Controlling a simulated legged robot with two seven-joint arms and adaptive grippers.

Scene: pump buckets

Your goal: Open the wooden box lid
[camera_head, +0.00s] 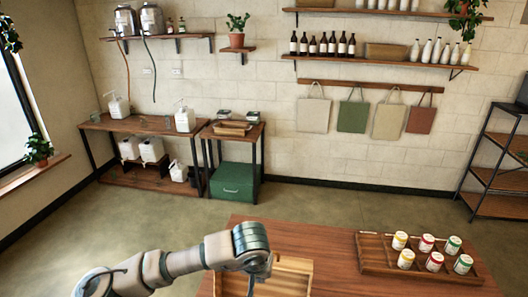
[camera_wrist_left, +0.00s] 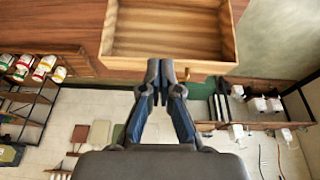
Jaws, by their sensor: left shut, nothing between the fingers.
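The wooden box (camera_head: 290,272) stands on the brown table (camera_head: 320,240) at the bottom of the head view, partly hidden by my left arm. In the left wrist view the box (camera_wrist_left: 170,28) shows a raised pale rim around a recessed wooden surface; I cannot tell whether that surface is the lid or the floor. My left gripper (camera_wrist_left: 160,70) is shut and empty, with its fingertips at the box's near edge in that view. Whether they touch it is unclear. In the head view this gripper (camera_head: 262,270) is mostly hidden by the wrist. My right gripper is not in view.
A wooden tray (camera_head: 375,257) with several small labelled cans stands to the right of the box. The tabletop between them is clear. A bench with white pump bottles (camera_head: 185,119) and a green bin (camera_head: 234,183) stand back against the wall.

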